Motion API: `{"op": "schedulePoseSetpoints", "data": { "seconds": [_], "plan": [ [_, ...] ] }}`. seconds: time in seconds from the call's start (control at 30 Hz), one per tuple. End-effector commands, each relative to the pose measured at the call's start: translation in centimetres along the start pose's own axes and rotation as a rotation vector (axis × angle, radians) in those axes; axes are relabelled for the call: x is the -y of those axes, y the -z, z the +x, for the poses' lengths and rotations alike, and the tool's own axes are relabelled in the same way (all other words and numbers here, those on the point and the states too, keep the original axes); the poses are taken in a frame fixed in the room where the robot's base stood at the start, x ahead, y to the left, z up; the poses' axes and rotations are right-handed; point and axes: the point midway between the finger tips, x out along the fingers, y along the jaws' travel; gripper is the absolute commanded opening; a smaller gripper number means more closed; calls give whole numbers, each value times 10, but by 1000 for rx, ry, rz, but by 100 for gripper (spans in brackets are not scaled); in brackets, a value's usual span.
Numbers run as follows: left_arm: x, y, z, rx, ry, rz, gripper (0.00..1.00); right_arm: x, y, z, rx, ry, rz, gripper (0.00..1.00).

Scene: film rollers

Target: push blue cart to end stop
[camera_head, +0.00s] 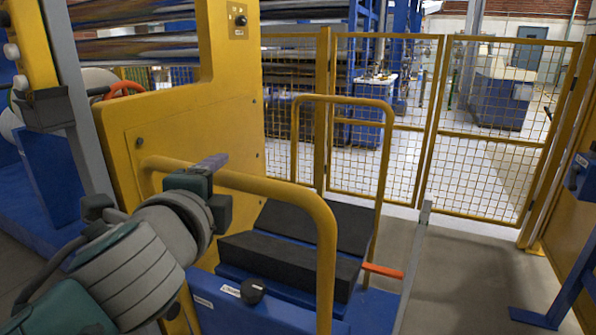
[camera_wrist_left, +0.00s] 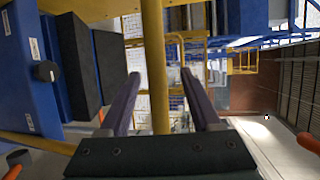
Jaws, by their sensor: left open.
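The blue cart (camera_head: 240,315) stands at the lower middle of the head view, with black angled pads on top and a black knob on its near side. Its near yellow handle (camera_head: 325,250) loops up in front, and a far yellow handle (camera_head: 346,101) rises behind. My left gripper (camera_head: 211,163) is at the top bar of the near handle. In the left wrist view the open fingers (camera_wrist_left: 161,76) stand on either side of a yellow bar (camera_wrist_left: 153,50); contact cannot be told. The cart's blue side (camera_wrist_left: 28,65) shows at left there. I cannot make out the end stop.
A tall yellow machine panel (camera_head: 190,125) stands left of the cart. A yellow mesh fence (camera_head: 435,130) closes off the back. Grey floor (camera_head: 480,285) is clear to the right.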

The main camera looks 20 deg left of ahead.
Motion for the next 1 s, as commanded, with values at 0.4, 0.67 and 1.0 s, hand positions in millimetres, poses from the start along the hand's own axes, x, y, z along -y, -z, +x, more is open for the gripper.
{"op": "schedulePoseSetpoints", "data": {
  "seconds": [0.4, 0.67, 1.0],
  "plan": [
    [0, 0, -10, 1, 1, -1, 62, 0, 1, -2, 0, 0, 1, 98],
    [13, -26, -46, 86, -151, -254, 33, -2, 14, -45, 1, 0, 1, 98],
    [6, -50, -184, 318, -672, -854, 0, -4, 40, -123, -1, 1, 1, 98]
  ]
}}
